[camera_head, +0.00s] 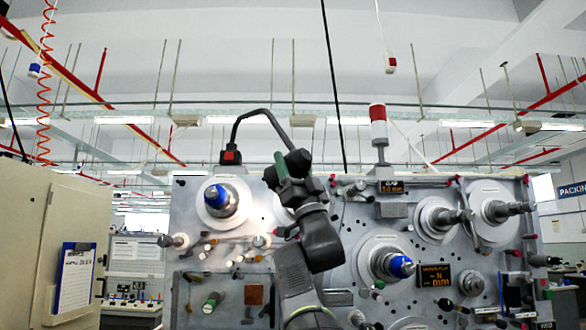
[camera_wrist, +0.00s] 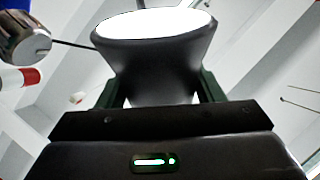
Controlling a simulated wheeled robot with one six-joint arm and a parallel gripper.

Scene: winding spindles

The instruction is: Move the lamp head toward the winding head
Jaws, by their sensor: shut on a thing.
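The black lamp head (camera_head: 298,161) hangs from a curved black gooseneck (camera_head: 266,113) that rises from a red-and-black base (camera_head: 230,156) on top of the machine panel. My gripper (camera_head: 288,168) is shut around the lamp head. In the wrist view the lamp head (camera_wrist: 155,65) sits between the green fingers of my gripper (camera_wrist: 162,92), with its bright white face at the top. Blue-tipped winding spindles stick out at upper left (camera_head: 222,201) and lower right (camera_head: 396,266); I cannot tell which is the winding head. A bright patch lies on the panel between them.
A red-and-white signal light (camera_head: 378,125) stands on the panel top, right of the lamp. Grey spindles (camera_head: 447,218) and several small guide pins project from the panel. A beige cabinet (camera_head: 50,235) with a blue clipboard (camera_head: 74,277) stands at left.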

